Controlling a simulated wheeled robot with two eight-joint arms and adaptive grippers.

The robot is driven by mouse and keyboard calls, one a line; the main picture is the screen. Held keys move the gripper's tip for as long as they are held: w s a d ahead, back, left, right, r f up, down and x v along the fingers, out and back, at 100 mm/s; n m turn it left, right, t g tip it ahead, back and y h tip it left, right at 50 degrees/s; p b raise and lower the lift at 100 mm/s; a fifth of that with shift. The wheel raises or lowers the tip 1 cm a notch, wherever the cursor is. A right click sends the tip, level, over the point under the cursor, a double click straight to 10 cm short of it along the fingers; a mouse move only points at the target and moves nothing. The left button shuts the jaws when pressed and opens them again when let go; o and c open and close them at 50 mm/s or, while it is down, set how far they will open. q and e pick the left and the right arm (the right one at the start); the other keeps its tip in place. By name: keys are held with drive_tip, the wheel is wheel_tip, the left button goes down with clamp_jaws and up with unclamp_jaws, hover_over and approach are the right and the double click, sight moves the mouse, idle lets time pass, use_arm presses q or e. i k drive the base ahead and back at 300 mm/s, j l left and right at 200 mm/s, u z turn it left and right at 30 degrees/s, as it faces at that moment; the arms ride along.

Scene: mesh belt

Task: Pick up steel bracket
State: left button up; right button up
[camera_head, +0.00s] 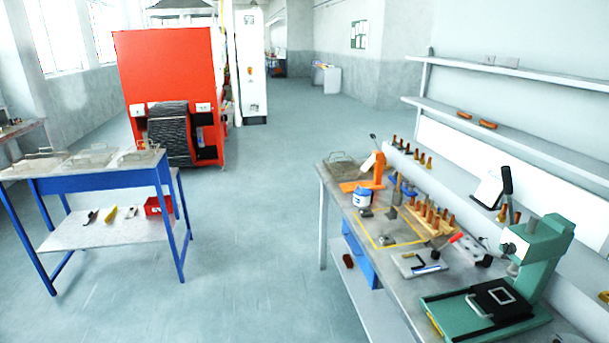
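No gripper and no arm of mine shows in the head view. Small grey metal pieces lie on the workbench (336,183) at the right. One grey piece (365,212) is near the blue-and-white can (362,196). Another grey piece (386,241) lies nearer the front, by the yellow outline on the bench. Either may be the steel bracket; they are too small to tell.
A green press (545,245) and a wooden rack with handled tools (428,222) crowd the bench, with an orange hand press (375,172) behind. A blue-framed table (105,175) with wire trays stands left. A red machine (165,70) with a dark mesh belt (170,130) stands behind. The middle floor is clear.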

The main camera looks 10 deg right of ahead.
sight(391, 214)
drive_tip(key=i+z, duration=0.1)
drive_tip(key=i, duration=0.85)
drive_tip(key=i+j+z, duration=0.1)
drive_tip(key=i, duration=0.85)
drive_tip(key=i+z, duration=0.25)
drive_tip(key=z, duration=0.15)
drive_tip(key=i+j+z, duration=0.15)
drive_tip(key=i+z, duration=0.25)
drive_tip(key=i+j+z, duration=0.15)
drive_tip(key=z, duration=0.3)
drive_tip(key=i+j+z, duration=0.2)
drive_tip(key=z, duration=0.2)
drive_tip(key=i+j+z, duration=0.1)
drive_tip(key=z, duration=0.35)
drive_tip(key=i+j+z, duration=0.25)
drive_tip(key=z, duration=0.15)
drive_tip(key=i+j+z, duration=0.1)
drive_tip(key=z, duration=0.35)
drive_tip(key=i+j+z, duration=0.1)
drive_tip(key=j+z, duration=0.3)
